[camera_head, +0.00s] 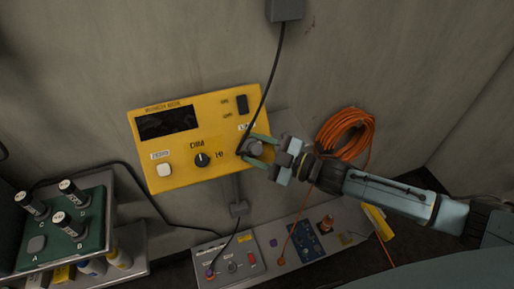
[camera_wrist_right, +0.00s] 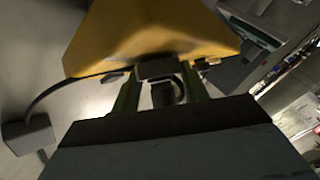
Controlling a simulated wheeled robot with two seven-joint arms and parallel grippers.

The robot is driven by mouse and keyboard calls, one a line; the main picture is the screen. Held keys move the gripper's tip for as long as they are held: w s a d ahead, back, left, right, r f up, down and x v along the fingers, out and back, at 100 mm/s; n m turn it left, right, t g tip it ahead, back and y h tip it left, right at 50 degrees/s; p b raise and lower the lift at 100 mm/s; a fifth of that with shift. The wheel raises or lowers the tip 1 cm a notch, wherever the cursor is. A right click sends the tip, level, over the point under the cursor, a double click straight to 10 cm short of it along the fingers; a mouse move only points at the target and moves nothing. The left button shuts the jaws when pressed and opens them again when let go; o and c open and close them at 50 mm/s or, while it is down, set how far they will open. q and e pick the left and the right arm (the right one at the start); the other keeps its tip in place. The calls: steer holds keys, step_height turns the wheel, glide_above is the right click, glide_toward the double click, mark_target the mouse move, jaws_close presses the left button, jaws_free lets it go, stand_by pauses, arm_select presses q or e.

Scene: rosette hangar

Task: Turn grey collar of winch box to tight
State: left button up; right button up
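The yellow winch box (camera_head: 215,122) is on the grey wall in the head view, with a dark display, a rocker switch, a black knob and a pale button. Its grey collar (camera_head: 254,149) is at the lower right, where a black cable comes in. My right gripper (camera_head: 251,149) reaches in from the right, its green fingers apart on either side of the collar. In the right wrist view, the yellow box (camera_wrist_right: 150,35) fills the top, and gaps show between the fingers (camera_wrist_right: 160,95) and the dark part between them. The collar's marking is unreadable. My left gripper is out of view.
A grey box (camera_head: 285,9) at the top holds the cable's other end. An orange hose coil (camera_head: 346,136) hangs behind my right arm. A grey bench panel (camera_head: 285,240) lies below. A green block with several labelled cylinders (camera_head: 70,232) stands at the left.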

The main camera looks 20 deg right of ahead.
steer(key=c, duration=0.4)
steer(key=shift+s+a+m+t+h, duration=0.1)
steer(key=shift+m+t+h, duration=0.15)
steer(key=shift+m+t, duration=0.25)
steer(key=shift+s+a+m+t+h, duration=0.1)
steer(key=shift+m+t+h, duration=0.15)
steer(key=shift+m+t, duration=0.25)
steer(key=shift+w+m+t+h, duration=0.1)
steer(key=shift+m+t+h, duration=1.1)
steer(key=shift+m, duration=0.8)
steer(key=o, duration=1)
steer(key=shift+d+f, duration=0.1)
steer(key=v, duration=0.6)
steer(key=b+v, duration=0.1)
steer(key=v, duration=0.6)
steer(key=shift+d+f, duration=0.1)
steer(key=shift+f, duration=0.15)
